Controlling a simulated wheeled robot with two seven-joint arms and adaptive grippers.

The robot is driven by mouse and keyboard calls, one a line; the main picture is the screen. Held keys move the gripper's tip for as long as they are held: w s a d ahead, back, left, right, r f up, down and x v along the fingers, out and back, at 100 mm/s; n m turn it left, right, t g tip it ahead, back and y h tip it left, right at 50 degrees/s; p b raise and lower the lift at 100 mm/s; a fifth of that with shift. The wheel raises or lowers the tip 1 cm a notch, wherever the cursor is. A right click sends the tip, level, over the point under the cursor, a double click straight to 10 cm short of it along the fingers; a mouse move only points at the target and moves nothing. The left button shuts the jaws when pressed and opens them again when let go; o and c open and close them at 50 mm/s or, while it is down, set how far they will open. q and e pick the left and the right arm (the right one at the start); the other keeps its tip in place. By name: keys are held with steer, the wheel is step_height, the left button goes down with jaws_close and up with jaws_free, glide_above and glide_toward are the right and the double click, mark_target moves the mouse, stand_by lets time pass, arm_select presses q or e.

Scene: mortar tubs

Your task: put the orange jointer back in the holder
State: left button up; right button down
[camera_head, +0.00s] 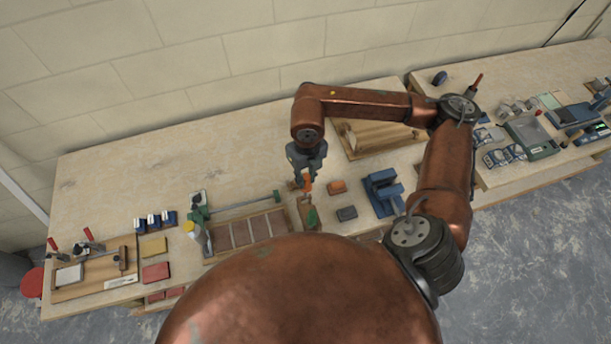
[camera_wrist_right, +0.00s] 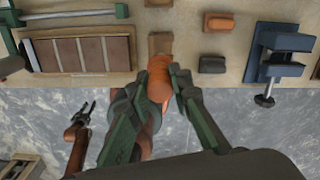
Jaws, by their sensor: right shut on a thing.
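The orange jointer (camera_head: 307,184) is held by my right gripper (camera_head: 305,172), which is shut on it above the table. In the right wrist view the orange handle (camera_wrist_right: 159,78) shows between the fingertips (camera_wrist_right: 164,75); its lower part is hidden. I cannot tell whether the jointer touches the block. My left gripper (camera_wrist_right: 87,108) is small and low in the wrist view, its jaws unclear.
A wooden tray of brown slabs (camera_head: 243,233) lies left of the block. An orange block (camera_head: 337,186), a dark block (camera_head: 347,213) and a blue clamp-like tool (camera_head: 382,190) stand to the right. The table's back left (camera_head: 130,180) is clear.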

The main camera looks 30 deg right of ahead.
mark_target(306, 189)
steer(key=shift+f+b, duration=0.3)
steer(key=shift+f, duration=0.5)
arm_select(q)
steer(key=shift+w+f+b, duration=0.35)
steer(key=shift+f+b, duration=0.15)
steer(key=shift+f, duration=0.3)
arm_select(e)
steer(key=shift+f, duration=1.25)
arm_select(q)
steer(key=shift+s+f+b, duration=0.15)
steer(key=shift+f+b, duration=0.15)
steer(key=shift+f, duration=0.05)
steer(key=shift+f, duration=0.1)
arm_select(e)
steer(key=shift+f, duration=0.1)
